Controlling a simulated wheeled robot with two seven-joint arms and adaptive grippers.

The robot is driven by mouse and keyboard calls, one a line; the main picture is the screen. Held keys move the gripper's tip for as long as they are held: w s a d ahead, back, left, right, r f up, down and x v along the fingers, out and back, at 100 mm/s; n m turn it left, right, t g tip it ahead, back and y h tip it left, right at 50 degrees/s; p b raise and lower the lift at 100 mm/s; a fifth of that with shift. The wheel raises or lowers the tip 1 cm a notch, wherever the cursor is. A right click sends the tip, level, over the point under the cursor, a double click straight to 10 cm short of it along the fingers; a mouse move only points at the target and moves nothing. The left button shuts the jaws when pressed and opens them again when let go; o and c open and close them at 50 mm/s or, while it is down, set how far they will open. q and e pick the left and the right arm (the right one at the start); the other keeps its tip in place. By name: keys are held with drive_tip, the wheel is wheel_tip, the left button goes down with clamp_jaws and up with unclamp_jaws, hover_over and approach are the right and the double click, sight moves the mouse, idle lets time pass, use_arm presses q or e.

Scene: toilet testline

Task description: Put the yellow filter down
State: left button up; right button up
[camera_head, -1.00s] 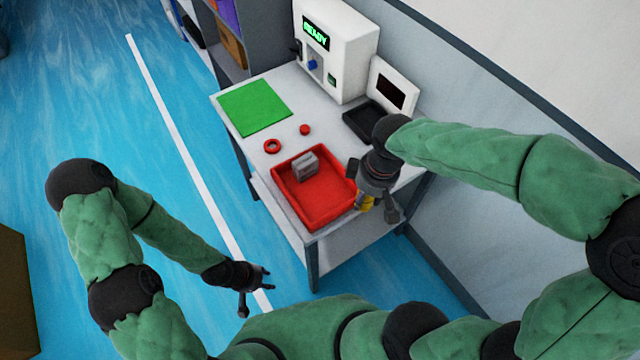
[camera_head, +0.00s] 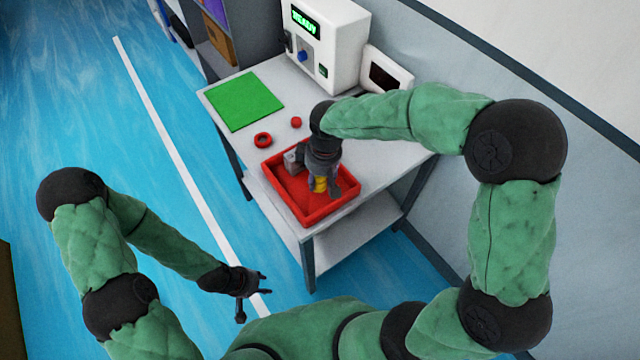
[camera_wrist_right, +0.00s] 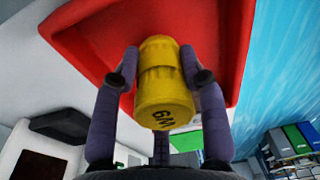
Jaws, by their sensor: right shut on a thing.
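The yellow filter (camera_head: 320,184) is held between the fingers of my right gripper (camera_head: 325,188), over the red tray (camera_head: 338,207). In the right wrist view the filter (camera_wrist_right: 165,85) sits between both fingers of the gripper (camera_wrist_right: 163,75), with dark lettering on its lower end. The red tray (camera_wrist_right: 85,45) lies beyond it; I cannot tell whether the filter touches the tray. A grey part (camera_head: 292,160) is at the tray's far left, partly hidden by my right gripper. My left gripper (camera_head: 262,283) is open and empty above the floor, away from the table.
The white table (camera_head: 230,125) carries a green mat (camera_head: 243,101), a red ring (camera_head: 263,140) and a small red piece (camera_head: 296,122). A white machine (camera_head: 340,50) reading READY and a small screen unit (camera_head: 388,75) stand at the back.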

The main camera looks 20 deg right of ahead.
sight(320, 184)
drive_tip(key=shift+f+b, duration=0.3)
drive_tip(key=shift+f, duration=1.05)
drive_tip(key=shift+f, duration=0.1)
drive_tip(key=o, duration=1.3)
drive_tip(key=shift+s, duration=0.1)
drive_tip(key=r+p, duration=0.1)
drive_tip(key=r, duration=0.3)
drive_tip(key=r+p, duration=0.1)
drive_tip(key=r, duration=0.3)
drive_tip(key=r+p, duration=0.2)
drive_tip(key=r, duration=0.2)
drive_tip(key=shift+s+d+r, duration=0.1)
drive_tip(key=shift+s+d, duration=0.3)
